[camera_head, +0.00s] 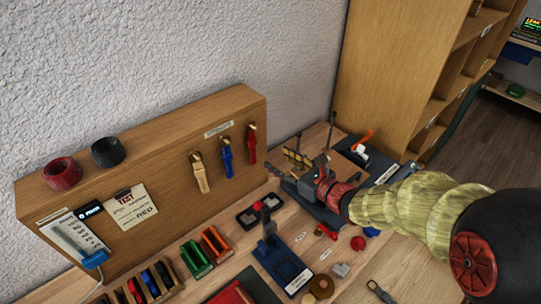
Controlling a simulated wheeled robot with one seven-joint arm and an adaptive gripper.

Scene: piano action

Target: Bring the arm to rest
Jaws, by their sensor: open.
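My arm reaches in from the right edge in a yellowish ribbed sleeve (405,208). It ends in a red and black wrist (333,188). My gripper (288,167) is at the far left end of the arm, over the back part of the bench near the wooden board. It is open, and I see nothing held in it. The fingertips are small and partly merge with the brass and dark parts behind them, so their exact gap is hard to see.
A wooden board (150,140) with hanging tools stands along the wall. A blue stand (278,258) with a red ball, green and orange trays (196,258) and small loose parts crowd the bench below the arm. A wooden shelf unit (390,75) rises behind.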

